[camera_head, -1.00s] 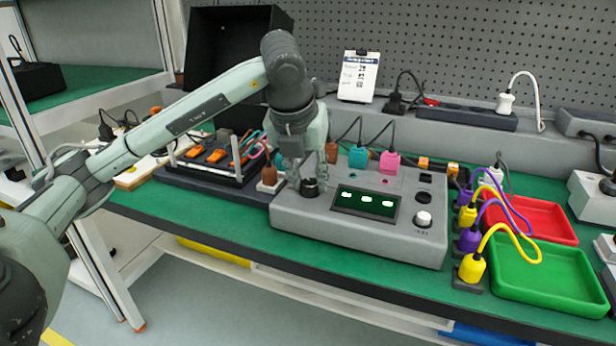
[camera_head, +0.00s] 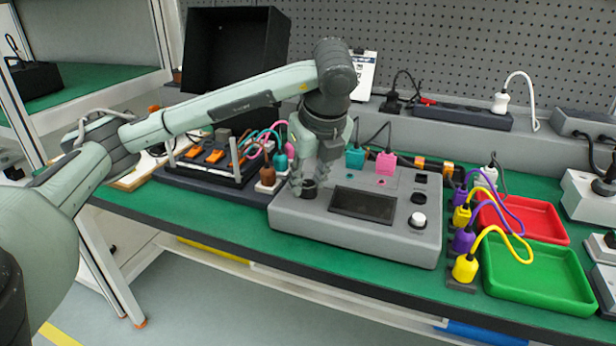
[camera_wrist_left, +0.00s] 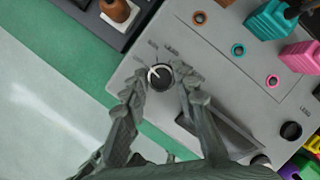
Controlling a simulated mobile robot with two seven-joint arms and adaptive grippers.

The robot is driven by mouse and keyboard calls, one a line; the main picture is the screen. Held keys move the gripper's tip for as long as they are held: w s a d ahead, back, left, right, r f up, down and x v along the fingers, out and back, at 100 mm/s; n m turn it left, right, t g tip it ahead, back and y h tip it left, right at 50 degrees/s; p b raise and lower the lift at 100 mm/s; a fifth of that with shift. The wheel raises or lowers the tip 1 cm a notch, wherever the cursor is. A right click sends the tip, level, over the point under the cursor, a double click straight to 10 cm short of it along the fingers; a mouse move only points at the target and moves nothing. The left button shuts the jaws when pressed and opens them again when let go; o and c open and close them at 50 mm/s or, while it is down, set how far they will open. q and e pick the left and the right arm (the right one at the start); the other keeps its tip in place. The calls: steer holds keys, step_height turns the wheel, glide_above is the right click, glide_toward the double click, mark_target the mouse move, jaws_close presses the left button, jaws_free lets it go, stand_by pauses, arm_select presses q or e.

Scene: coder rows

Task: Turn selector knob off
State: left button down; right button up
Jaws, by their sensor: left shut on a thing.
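The selector knob (camera_wrist_left: 159,77) is a dark round knob with a white pointer mark, on the top of the grey device box (camera_head: 400,245). In the head view the knob (camera_head: 309,191) is partly hidden by my left gripper. My left gripper (camera_head: 306,182) points down over the left part of the box. In the left wrist view my left gripper (camera_wrist_left: 161,82) is shut on the knob, one finger on each side. Small labels beside the knob are too blurred to read. The box's display (camera_head: 363,206) is dark. My right gripper is not in view.
Teal (camera_head: 355,157) and pink (camera_head: 387,163) plugs stand at the box's back. A white knob (camera_head: 417,220) is on its right. Yellow and purple plugs, a red tray (camera_head: 567,241) and a green tray (camera_head: 500,291) lie to the right. A dark rack with orange parts (camera_head: 214,156) is left.

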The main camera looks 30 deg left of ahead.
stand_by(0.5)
arm_select(q)
steer(key=c, duration=1.2)
jaws_free()
steer(key=shift+d+r, duration=0.15)
steer(key=shift+r, duration=0.3)
steer(key=shift+v, duration=5.55)
steer(key=shift+s, duration=0.1)
